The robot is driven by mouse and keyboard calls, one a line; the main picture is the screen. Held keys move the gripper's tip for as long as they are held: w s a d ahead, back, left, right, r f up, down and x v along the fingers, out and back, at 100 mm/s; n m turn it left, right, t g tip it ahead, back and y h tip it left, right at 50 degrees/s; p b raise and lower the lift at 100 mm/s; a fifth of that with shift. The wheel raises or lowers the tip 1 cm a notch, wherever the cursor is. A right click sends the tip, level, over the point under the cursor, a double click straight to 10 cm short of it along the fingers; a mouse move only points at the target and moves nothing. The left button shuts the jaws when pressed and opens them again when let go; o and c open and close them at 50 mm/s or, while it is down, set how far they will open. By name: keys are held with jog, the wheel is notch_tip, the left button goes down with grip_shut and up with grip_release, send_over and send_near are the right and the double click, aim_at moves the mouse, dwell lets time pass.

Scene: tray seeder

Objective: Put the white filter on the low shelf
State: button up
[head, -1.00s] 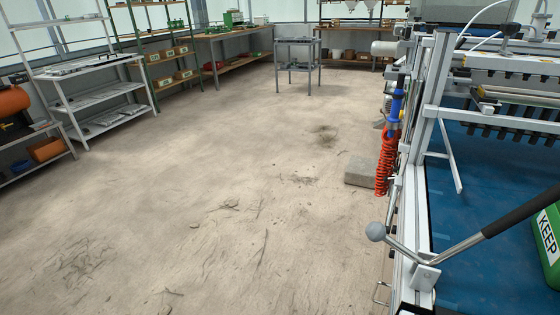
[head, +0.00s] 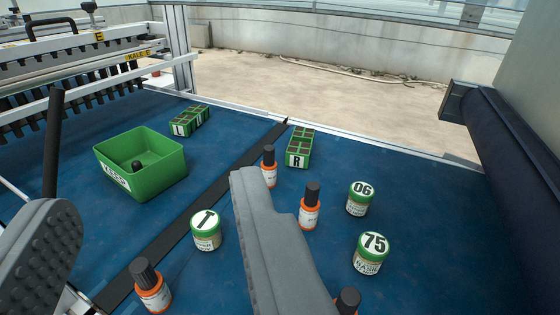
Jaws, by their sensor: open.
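I see no white filter and no low shelf in the head view now. My gripper (head: 150,195) shows as two grey fingers, one at the lower left and one near the middle. They are wide apart, open, with nothing held between them. The fingers hang over a blue work surface (head: 400,215). The right finger covers part of this surface and is close to some orange bottles in the picture.
A green bin (head: 157,183) holds a dark knob-like object. Orange bottles with dark caps (head: 309,213), green-lidded jars (head: 360,199) and green blocks marked L (head: 189,121) and R (head: 300,147) stand about. A black strip (head: 205,205) crosses the surface. A dark roller (head: 510,140) is at right.

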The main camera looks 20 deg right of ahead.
jog(key=w+d+f, duration=0.2)
jog(key=w+d, duration=0.2)
jog(key=w, duration=0.4)
jog(key=g+y, duration=0.1)
jog(key=g, duration=0.2)
send_near(271, 149)
jog(key=shift+n, duration=0.3)
jog(key=x, duration=1.2)
jog(key=shift+w+f, duration=0.15)
jog(key=shift+w, duration=0.2)
grip_shut()
